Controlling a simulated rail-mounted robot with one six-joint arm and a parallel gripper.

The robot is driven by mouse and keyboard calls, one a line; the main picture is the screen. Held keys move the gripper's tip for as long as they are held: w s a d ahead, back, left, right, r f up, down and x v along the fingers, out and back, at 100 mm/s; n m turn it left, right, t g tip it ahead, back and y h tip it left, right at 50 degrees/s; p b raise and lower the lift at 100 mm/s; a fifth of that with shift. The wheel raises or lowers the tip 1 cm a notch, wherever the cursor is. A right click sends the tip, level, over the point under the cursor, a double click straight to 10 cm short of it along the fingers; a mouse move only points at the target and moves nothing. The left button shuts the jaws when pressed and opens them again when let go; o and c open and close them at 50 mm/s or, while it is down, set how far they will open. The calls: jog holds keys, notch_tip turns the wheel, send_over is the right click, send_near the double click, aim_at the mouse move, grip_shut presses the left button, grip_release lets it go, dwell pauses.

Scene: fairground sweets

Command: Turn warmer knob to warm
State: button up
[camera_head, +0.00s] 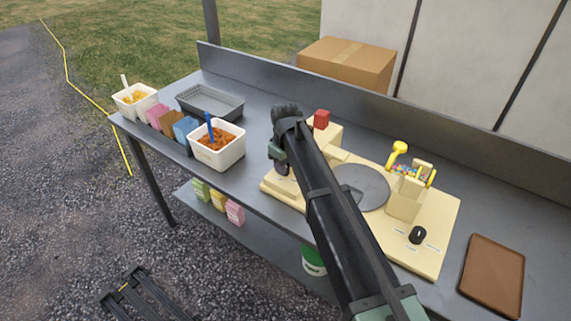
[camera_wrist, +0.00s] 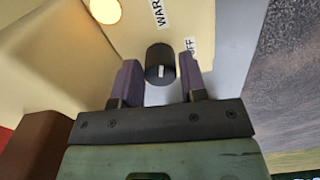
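A black round knob (camera_wrist: 160,60) with a short white mark sits on a cream panel in the wrist view. A label reading "WAR…", cut off by the frame, lies above it, and a partly hidden "OFF" label lies to its right. In the head view my gripper (camera_head: 279,158) is at the left end of the cream machine (camera_head: 438,262), and my arm hides this knob.
A glowing round light (camera_wrist: 105,9) is near the knob. The machine also bears a grey round plate (camera_head: 361,187), a sweets hopper (camera_head: 405,198), a red block (camera_head: 321,119) and another black knob (camera_head: 417,235). A white tub (camera_head: 218,160) stands left; a brown tray (camera_head: 492,276) lies right.

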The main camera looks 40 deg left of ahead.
jog(key=o, duration=0.3)
notch_tip(320, 180, up, 11)
jog(key=p, duration=1.1)
jog(key=shift+f, duration=0.1)
